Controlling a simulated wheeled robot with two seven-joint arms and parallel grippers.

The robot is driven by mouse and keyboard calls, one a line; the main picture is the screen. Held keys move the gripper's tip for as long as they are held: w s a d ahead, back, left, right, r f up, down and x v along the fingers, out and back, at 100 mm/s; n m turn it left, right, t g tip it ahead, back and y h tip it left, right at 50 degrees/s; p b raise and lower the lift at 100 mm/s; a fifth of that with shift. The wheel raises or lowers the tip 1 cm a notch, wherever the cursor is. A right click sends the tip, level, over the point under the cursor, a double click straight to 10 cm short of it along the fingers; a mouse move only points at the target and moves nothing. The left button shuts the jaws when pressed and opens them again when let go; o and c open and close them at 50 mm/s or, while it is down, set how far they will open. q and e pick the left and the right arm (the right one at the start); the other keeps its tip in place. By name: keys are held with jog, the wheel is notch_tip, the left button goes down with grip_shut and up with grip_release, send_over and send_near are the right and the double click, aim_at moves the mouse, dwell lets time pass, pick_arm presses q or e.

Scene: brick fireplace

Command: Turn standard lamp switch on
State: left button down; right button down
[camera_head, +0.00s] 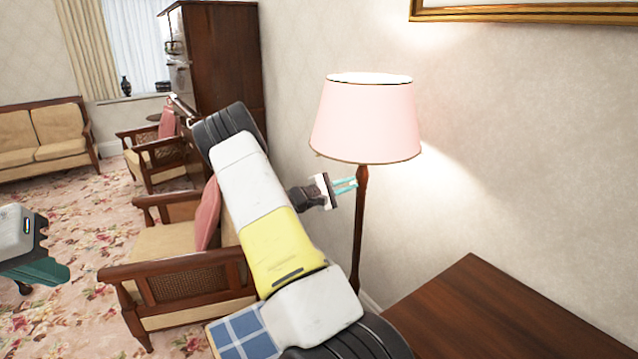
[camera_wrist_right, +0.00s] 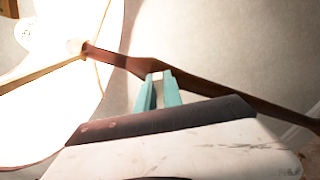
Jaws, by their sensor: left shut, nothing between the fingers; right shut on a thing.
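The standard lamp has a pink shade (camera_head: 366,122) and a dark wooden pole (camera_head: 359,235), standing upright by the wall. The lamp is lit: the wall around it is bright, and the inside of the shade (camera_wrist_right: 60,115) glows white in the right wrist view. My right gripper (camera_head: 352,184) is at the upper pole just below the shade. I cannot make out a separate switch. My left gripper (camera_head: 62,272) is shut and empty at the far left.
A wooden armchair (camera_head: 170,270) with a pink cushion stands left of the lamp, partly behind my right arm. A brown table (camera_head: 490,315) fills the lower right. A tall cabinet (camera_head: 220,60), another armchair (camera_head: 155,155) and a sofa (camera_head: 45,135) stand further back. Open carpet lies at left.

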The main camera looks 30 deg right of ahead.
jog(key=m, duration=0.6)
jog(key=shift+f, duration=0.15)
jog(key=shift+m, duration=0.3)
jog(key=c, duration=1.5)
grip_release()
jog(key=shift+a, duration=0.1)
jog(key=a, duration=0.7)
jog(key=shift+s+a, duration=0.3)
